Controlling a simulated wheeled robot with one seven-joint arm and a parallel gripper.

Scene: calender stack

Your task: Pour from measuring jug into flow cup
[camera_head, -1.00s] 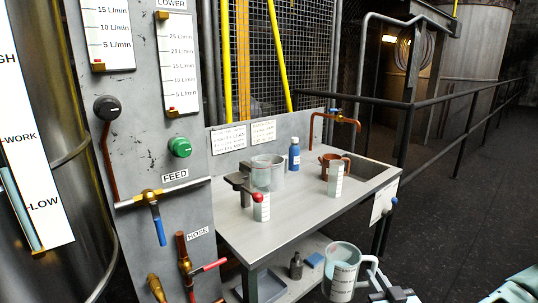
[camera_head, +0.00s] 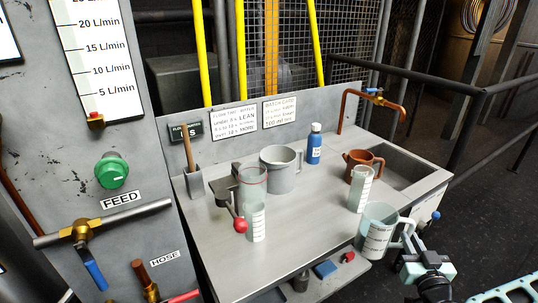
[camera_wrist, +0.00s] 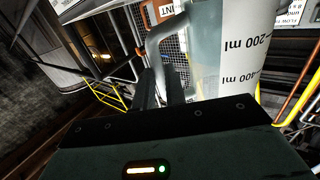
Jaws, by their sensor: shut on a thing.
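The measuring jug (camera_head: 378,236) is a clear, pale jug with dark markings and a side handle. My gripper (camera_head: 407,246) is shut on its handle and holds it near upright at the bench's front right edge. In the wrist view the jug (camera_wrist: 228,75) shows 200 ml and 400 ml marks, with the fingers (camera_wrist: 160,88) at the handle. I cannot tell its liquid level. The likely flow cup (camera_head: 253,184) is a clear cup in a dark holder with a red-knobbed lever (camera_head: 240,224).
On the bench (camera_head: 302,228) stand a grey jug (camera_head: 284,178), a blue bottle (camera_head: 314,147), a copper pot (camera_head: 361,163) and another graduated glass (camera_head: 361,190). A sink (camera_head: 404,165) is at the right. The bench's front middle is clear. A railing (camera_head: 470,130) runs behind right.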

